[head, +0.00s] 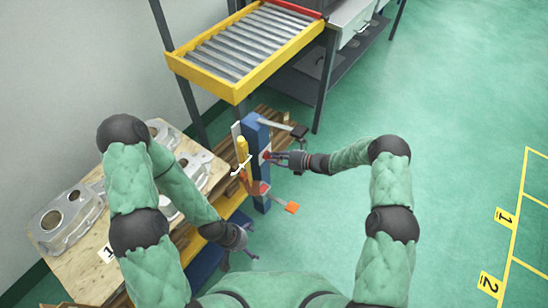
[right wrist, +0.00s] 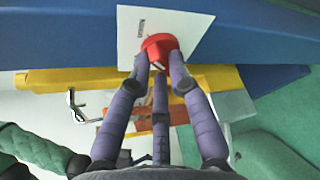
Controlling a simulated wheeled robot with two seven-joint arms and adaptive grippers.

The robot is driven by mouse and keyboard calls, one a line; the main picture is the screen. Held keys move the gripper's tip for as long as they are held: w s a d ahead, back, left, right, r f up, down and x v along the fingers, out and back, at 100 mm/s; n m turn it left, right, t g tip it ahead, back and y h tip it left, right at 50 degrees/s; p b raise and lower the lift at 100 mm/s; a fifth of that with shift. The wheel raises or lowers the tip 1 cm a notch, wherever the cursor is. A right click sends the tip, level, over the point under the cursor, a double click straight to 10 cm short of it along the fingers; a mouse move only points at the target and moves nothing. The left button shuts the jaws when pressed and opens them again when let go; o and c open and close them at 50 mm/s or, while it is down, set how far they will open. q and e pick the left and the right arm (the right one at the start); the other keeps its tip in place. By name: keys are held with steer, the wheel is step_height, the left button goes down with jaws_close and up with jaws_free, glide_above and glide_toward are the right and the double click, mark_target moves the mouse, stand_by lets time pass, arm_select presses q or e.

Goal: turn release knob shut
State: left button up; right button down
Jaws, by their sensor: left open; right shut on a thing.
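The red release knob (right wrist: 160,44) sits on a white label plate (right wrist: 192,38) on the blue post (head: 253,132). My right gripper (head: 275,157) reaches the post from the right in the head view. In the right wrist view its purple fingers (right wrist: 162,62) are closed around the knob's lower side. The fingers hide part of the knob, and its turn position cannot be read. My left gripper (head: 251,242) is open and empty, low down left of the post's foot and away from the knob.
A yellow-framed roller conveyor (head: 250,45) stands behind the post. A wooden table (head: 85,262) with aluminium castings (head: 72,215) is at the left. A yellow part (head: 242,150) and an orange piece (head: 292,208) are by the post.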

steer(key=shift+s+r+n+t+h+p, duration=0.15)
steer(key=shift+n+t+h+p, duration=0.2)
steer(key=shift+n+p, duration=0.35)
steer(key=shift+a+n+t+h+p, duration=0.1)
steer(key=shift+n+t+h+p, duration=0.15)
steer(key=shift+n+h+p, duration=0.5)
steer(key=n, duration=0.1)
steer(key=n+t, duration=0.1)
steer(key=n+t+h+p, duration=0.1)
steer(key=n, duration=0.1)
steer(key=shift+s+a+f, duration=0.15)
steer(key=shift+s+f, duration=0.05)
steer(key=shift+s, duration=0.1)
steer(key=n+t, duration=0.1)
steer(key=n+t+h, duration=0.1)
steer(key=n, duration=0.1)
steer(key=n+t, duration=0.1)
steer(key=n, duration=0.1)
steer(key=shift+s+a+f+h+p, duration=0.15)
steer(key=shift+f+h+p, duration=0.15)
steer(key=shift+p, duration=0.05)
steer(key=shift+n+t, duration=0.3)
steer(key=shift+n, duration=0.05)
steer(key=c, duration=1.1)
jaws_free()
steer(key=shift+c, duration=0.2)
